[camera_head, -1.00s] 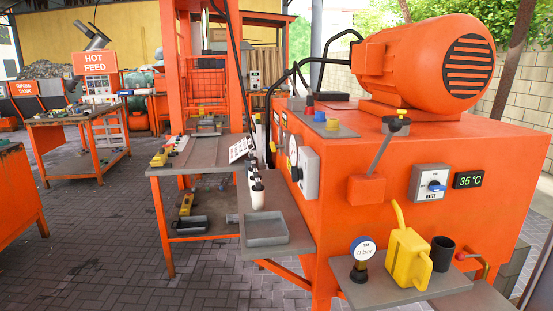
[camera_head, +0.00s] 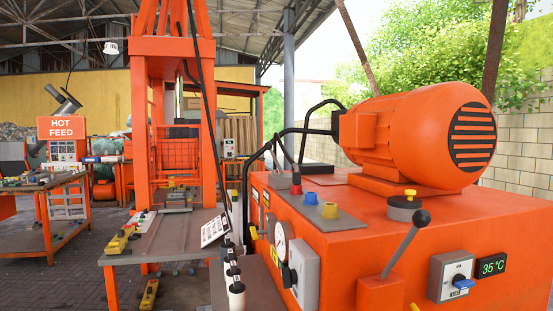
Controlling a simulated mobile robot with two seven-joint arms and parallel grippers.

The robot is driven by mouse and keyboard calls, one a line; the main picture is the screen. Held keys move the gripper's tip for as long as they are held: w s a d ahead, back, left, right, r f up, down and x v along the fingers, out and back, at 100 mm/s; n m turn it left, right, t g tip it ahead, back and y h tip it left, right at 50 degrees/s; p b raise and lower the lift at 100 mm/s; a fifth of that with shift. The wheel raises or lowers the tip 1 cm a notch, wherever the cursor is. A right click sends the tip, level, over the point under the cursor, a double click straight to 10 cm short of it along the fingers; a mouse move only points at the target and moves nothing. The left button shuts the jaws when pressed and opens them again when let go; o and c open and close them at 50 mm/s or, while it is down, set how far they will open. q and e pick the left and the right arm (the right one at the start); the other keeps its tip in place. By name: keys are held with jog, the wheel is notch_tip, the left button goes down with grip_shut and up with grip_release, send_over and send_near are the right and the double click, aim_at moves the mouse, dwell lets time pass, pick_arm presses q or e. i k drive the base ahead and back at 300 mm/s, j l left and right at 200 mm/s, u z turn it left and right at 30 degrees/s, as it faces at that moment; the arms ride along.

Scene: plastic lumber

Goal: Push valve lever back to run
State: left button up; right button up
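The valve lever (camera_head: 404,247) is a grey rod with a black ball knob, rising from an orange valve block (camera_head: 380,293) on the front of the orange hydraulic unit (camera_head: 335,243). The rod leans up and to the right. The block's lower part is cut off by the picture's bottom edge. Neither of my grippers shows in the head view, and nothing touches the lever.
A large orange motor (camera_head: 420,135) sits on top of the unit. A rotary switch box (camera_head: 451,276) and a 35 °C display (camera_head: 492,265) are right of the lever. A round gauge (camera_head: 280,240) and grey box (camera_head: 304,274) are left. A grey-topped bench (camera_head: 165,238) stands further left.

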aim_at(268, 145)
jog(key=z, duration=0.5)
jog(key=j+z, duration=0.4)
jog(key=i+j+z, duration=0.1)
jog(key=z, duration=0.3)
jog(key=j+z, duration=0.4)
jog(key=j, duration=0.45)
jog(key=k+j+z, duration=0.1)
jog(key=j, duration=0.25)
jog(key=k+j+z, duration=0.1)
jog(key=j, duration=0.3)
jog(key=k+j, duration=0.1)
jog(key=j, duration=0.4)
jog(key=k+j, duration=0.1)
jog(key=j, duration=0.35)
jog(key=k+j, duration=0.1)
jog(key=j, duration=0.4)
jog(key=z, duration=0.05)
